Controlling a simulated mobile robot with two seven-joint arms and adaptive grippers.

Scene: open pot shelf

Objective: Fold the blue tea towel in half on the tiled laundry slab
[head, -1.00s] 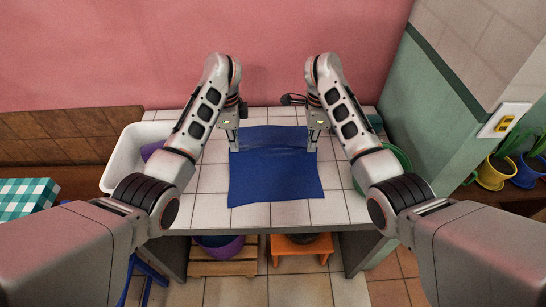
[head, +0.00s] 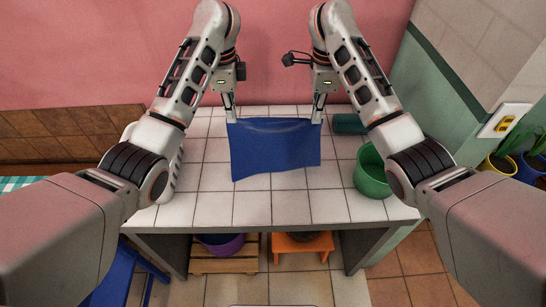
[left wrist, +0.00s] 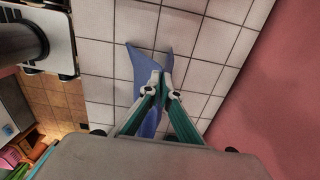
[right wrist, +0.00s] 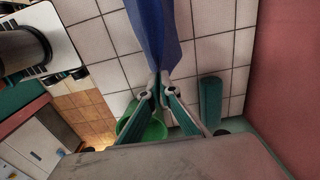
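The blue tea towel (head: 273,152) is held up by its two far corners above the tiled laundry slab (head: 210,210). It hangs as a single sheet with a slightly sagging top edge; I cannot tell whether its near edge touches the tiles. My left gripper (head: 230,116) is shut on the far left corner. My right gripper (head: 317,116) is shut on the far right corner. In the left wrist view the towel (left wrist: 146,68) runs from the closed fingertips (left wrist: 157,84). In the right wrist view the towel (right wrist: 153,35) also runs from the closed fingertips (right wrist: 159,84).
A green bucket (head: 373,178) stands on the slab at the right, near my right forearm. A dark teal cylinder (head: 350,124) lies behind it. A pink wall (head: 275,50) closes the back. The near slab is clear. An orange stool (head: 302,246) is underneath.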

